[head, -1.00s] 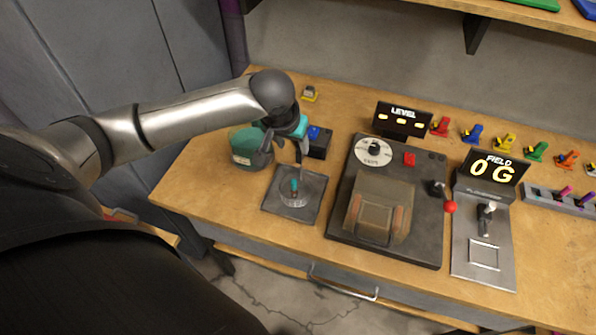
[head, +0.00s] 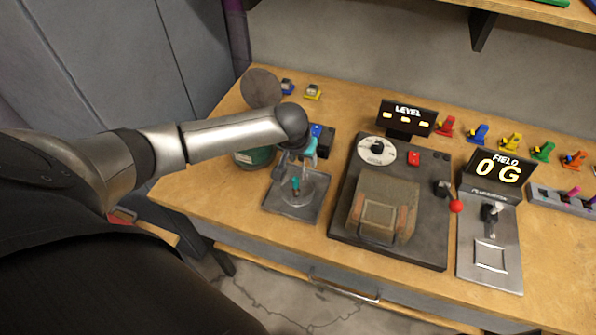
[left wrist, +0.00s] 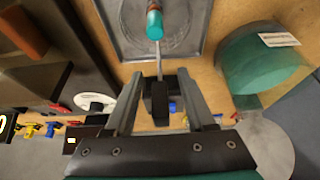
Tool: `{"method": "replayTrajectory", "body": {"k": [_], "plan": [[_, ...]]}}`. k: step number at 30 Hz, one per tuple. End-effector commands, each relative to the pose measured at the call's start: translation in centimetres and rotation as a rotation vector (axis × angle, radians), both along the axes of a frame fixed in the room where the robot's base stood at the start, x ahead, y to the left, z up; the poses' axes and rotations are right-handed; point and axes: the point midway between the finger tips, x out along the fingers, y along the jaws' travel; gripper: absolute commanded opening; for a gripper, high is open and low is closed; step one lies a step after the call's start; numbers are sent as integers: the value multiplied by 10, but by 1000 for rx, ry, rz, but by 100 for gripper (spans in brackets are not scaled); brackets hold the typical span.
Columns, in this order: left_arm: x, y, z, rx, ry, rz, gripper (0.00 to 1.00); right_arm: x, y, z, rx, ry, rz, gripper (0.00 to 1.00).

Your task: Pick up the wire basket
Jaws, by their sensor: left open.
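What I take to be the wire basket (head: 310,188) is a faint, pale round shape on a square grey metal tray (head: 279,207). A thin rod with a teal grip (head: 296,184) stands over it. In the left wrist view the teal grip (left wrist: 154,25) and its rod (left wrist: 159,56) show over the tray (left wrist: 108,12). My left gripper (head: 297,170) is open just above the tray, close to the grip. In the left wrist view its fingers (left wrist: 158,85) are apart and nothing is clearly held. The basket's mesh is too small to make out. My right gripper is not in view.
A green container (head: 254,157) stands left of the tray, partly behind my arm. A black box with a blue top (head: 318,131) is behind it. A dark console (head: 345,222) stands close on the right. Bare wood lies left of the tray (head: 205,180).

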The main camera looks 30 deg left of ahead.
Motion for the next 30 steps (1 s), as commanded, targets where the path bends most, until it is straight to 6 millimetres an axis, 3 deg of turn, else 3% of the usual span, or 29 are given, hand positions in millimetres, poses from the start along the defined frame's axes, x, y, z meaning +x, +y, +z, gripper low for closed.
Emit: {"method": "replayTrajectory", "body": {"k": [8, 22, 30], "plan": [[1, 0, -2, 1, -1, -1, 55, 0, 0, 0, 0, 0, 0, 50], [1, 0, -2, 0, 0, -1, 2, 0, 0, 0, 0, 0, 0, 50], [1, 0, -2, 0, 0, -1, 0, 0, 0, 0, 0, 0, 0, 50]]}}
